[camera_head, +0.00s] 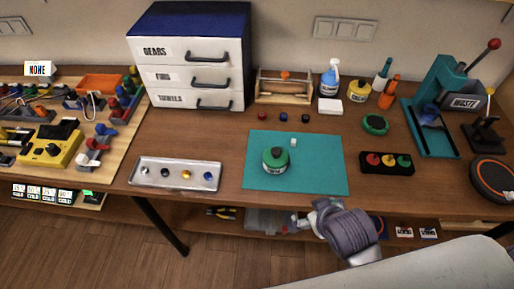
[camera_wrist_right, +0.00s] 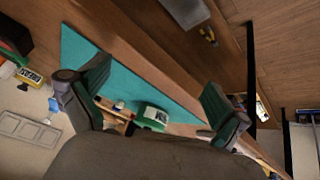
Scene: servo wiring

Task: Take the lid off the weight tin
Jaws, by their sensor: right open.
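The weight tin (camera_head: 276,160) is a round green tin with a pale label, standing upright on the teal mat (camera_head: 325,178). Its green top with a small dark knob appears to be the lid (camera_head: 275,154), seated on the tin. In the right wrist view the tin (camera_wrist_right: 152,117) shows between and beyond the fingers. My right gripper (camera_wrist_right: 157,78) is open and empty, fingers wide apart. In the head view my right gripper (camera_head: 324,209) is by the table's front edge, right of and nearer than the tin, not touching it. My left gripper is not in view.
A small white block (camera_head: 293,142) lies on the mat behind the tin. A metal tray (camera_head: 176,174) is left; a black button box (camera_head: 387,162) and green disc (camera_head: 375,124) are right. A drawer cabinet (camera_head: 190,57) stands behind. The mat's right half is clear.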

